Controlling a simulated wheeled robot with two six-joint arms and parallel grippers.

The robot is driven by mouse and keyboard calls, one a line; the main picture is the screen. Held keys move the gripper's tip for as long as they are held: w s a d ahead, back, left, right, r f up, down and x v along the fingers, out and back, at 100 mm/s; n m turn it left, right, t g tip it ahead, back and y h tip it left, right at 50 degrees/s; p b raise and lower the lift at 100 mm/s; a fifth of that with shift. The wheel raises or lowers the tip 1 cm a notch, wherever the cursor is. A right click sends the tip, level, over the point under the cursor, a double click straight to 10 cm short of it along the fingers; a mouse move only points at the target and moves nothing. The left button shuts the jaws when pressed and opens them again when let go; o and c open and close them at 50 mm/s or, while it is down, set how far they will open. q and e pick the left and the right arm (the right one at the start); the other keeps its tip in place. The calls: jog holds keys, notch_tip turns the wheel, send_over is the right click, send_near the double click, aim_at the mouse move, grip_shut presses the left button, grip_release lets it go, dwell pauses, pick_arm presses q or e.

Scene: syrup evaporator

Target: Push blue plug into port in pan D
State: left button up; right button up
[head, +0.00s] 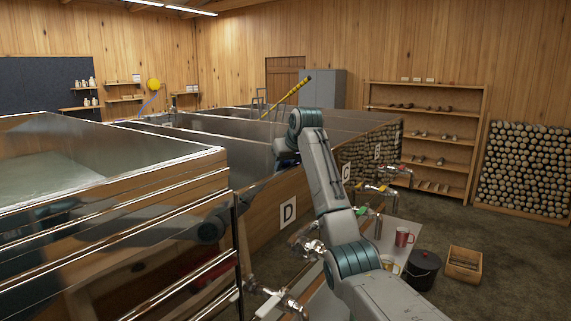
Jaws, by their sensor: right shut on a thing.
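Pan D (262,215) has a white plate with the letter D on its wood-clad front side. My right arm reaches over the pan's near edge. My right gripper (284,158) is small, points down into the pan and is partly hidden by my own wrist. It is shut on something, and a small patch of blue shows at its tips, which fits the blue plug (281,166). The port is hidden, so I cannot tell whether the plug touches it. My left gripper is not in view.
A steel-walled pan (100,160) fills the left. A yellow-black striped rod (287,98) rises behind my wrist. Taps (375,188) stick out along the front. A red mug (404,237), a dark lidded bucket (423,268) and a wooden box (464,264) stand right of my arm.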

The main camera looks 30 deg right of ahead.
jog(key=shift+f, duration=0.35)
jog(key=o, duration=1.2)
jog(key=shift+a, duration=0.1)
jog(key=shift+s+r+b, duration=0.3)
jog(key=shift+b, duration=0.2)
jog(key=b+v, duration=0.4)
jog(key=v, duration=0.6)
